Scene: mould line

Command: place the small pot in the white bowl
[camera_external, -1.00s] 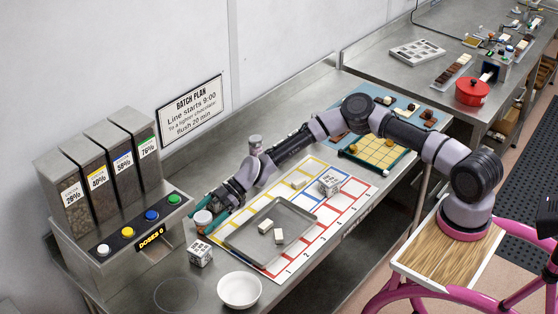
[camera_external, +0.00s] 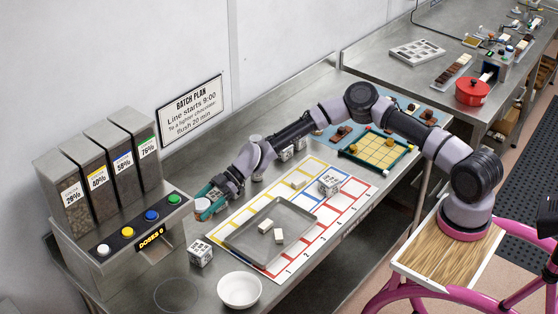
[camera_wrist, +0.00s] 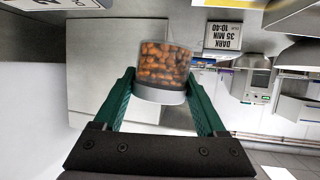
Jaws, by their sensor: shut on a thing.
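The small pot (camera_wrist: 164,66) is clear with brown, nut-like pieces inside and a pale band at one end. My gripper (camera_wrist: 160,84) has a green finger on each side of it and is shut on it. In the external view the pot (camera_external: 202,208) is at the fingertips of my gripper (camera_external: 206,200), by the right side of the dispenser. I cannot tell its exact height above the counter. The white bowl (camera_external: 239,301) is empty and stands at the near edge of the counter, below and right of my gripper in the picture.
A printed cube (camera_external: 200,253) stands between my gripper and the bowl. A grey tray (camera_external: 247,246) with white blocks lies on a coloured grid mat (camera_external: 338,218) to the right. The dispenser (camera_external: 118,255) is at left. A dark ring (camera_external: 176,294) marks the counter left of the bowl.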

